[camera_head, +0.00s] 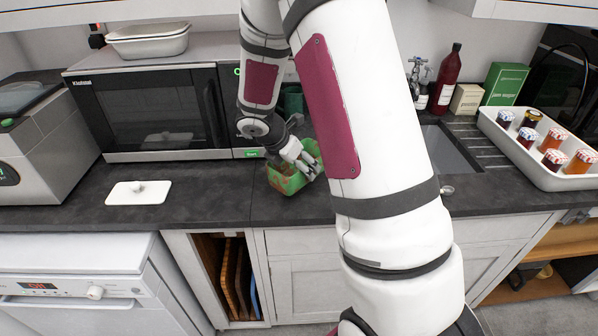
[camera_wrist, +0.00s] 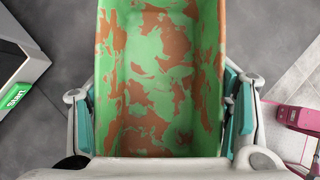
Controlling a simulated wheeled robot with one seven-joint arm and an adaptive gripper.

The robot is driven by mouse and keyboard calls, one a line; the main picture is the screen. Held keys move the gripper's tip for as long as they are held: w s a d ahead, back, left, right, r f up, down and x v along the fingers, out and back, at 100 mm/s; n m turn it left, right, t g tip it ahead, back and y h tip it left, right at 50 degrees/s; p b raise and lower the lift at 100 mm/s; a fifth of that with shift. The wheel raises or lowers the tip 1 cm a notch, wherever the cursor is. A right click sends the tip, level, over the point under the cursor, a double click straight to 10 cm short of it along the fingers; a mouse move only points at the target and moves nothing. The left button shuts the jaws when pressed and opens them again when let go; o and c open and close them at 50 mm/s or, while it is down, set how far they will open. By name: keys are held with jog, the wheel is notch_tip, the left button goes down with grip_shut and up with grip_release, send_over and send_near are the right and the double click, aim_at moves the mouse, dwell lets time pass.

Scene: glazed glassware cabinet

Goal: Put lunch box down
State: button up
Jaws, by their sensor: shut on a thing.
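The lunch box (camera_head: 287,178) is an open green box with orange-brown patches. In the head view it is at the dark counter in front of the microwave's right end, partly hidden by my gripper (camera_head: 303,160). In the wrist view the lunch box (camera_wrist: 160,75) fills the middle, and its inside looks empty. My gripper (camera_wrist: 168,110) has one finger on each side of the box and is shut on it. I cannot tell whether the box's base touches the counter.
The microwave (camera_head: 150,110) stands behind, left of the box. A white lid-like plate (camera_head: 139,192) lies on the counter at left. The sink (camera_head: 450,150) and a white tray (camera_head: 545,172) of jars are at right. Counter (camera_head: 215,195) left of the box is clear.

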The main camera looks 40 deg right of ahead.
jog(key=shift+w+d+f, duration=0.1)
jog(key=shift+w+d, duration=0.15)
jog(key=shift+w, duration=0.1)
jog(key=shift+f, duration=1.7)
jog(key=shift+f, duration=0.2)
jog(key=o, duration=1.1)
jog(key=shift+o, duration=0.2)
